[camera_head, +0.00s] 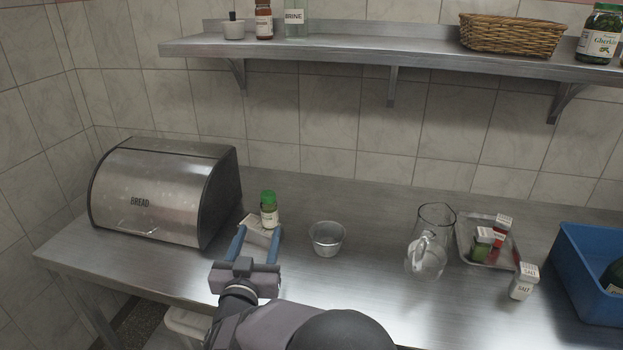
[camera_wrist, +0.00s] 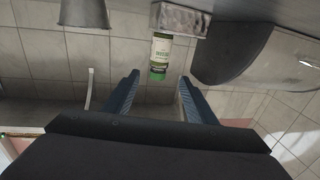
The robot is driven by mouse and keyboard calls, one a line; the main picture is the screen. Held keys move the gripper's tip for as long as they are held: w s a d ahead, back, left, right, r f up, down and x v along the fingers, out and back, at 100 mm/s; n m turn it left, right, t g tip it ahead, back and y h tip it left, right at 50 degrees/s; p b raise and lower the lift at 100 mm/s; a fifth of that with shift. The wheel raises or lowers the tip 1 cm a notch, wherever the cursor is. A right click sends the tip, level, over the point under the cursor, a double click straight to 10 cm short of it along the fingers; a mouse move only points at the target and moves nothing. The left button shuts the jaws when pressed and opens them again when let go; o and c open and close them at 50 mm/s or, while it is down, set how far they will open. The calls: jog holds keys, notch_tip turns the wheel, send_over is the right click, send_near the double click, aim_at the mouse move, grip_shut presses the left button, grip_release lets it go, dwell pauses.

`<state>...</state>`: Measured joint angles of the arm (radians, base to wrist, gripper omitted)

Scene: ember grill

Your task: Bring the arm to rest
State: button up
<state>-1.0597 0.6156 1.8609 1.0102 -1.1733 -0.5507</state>
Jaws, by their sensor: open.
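My gripper (camera_head: 257,242) is over the front left part of the steel counter, with its two blue fingers spread apart and nothing between them. In the wrist view my gripper (camera_wrist: 159,82) also shows open and empty.
A steel bread bin (camera_head: 160,195) stands left of my gripper. A metal cup (camera_head: 327,239) is to the right, then a glass jug (camera_head: 428,258), a small tray (camera_head: 470,258) with shakers, a salt shaker (camera_head: 523,283) and a blue crate (camera_head: 575,275). A wall shelf (camera_head: 350,45) runs above.

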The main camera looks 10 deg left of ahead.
jog(key=s+a+f+n+g+y, duration=0.1)
jog(key=s+a+n+g+y, duration=0.1)
jog(key=s+a+n+g+y+p, duration=0.1)
jog(key=s+a+n+g+y, duration=0.1)
jog(key=s+a+f+n+g+y+p, duration=0.1)
jog(key=s+a+n+g+y, duration=0.1)
jog(key=s+a+n, duration=0.1)
jog(key=shift+f, duration=0.35)
jog(key=s+d+f+n+g+p, duration=0.25)
jog(key=s+f+n+g, duration=0.4)
jog(key=s, duration=0.45)
jog(key=s+d+f+m+g+h+b, duration=0.1)
jog(key=s+d+f+m+g+h, duration=0.15)
jog(key=d+f, duration=0.35)
jog(key=s+d+f+m+g+h+b, duration=0.1)
jog(key=s+d+f+m+h+b, duration=0.15)
jog(key=d+f, duration=0.35)
jog(key=d+r+m+g+h+p, duration=0.1)
jog(key=d+r+m, duration=0.4)
jog(key=d, duration=1.1)
jog(key=d+r+m+h+p, duration=0.2)
jog(key=d+r+m+p, duration=0.3)
jog(key=d, duration=1.2)
notch_tip(320, 180, up, 3)
jog(key=shift+g+h+p, duration=0.4)
jog(key=shift+p, duration=0.1)
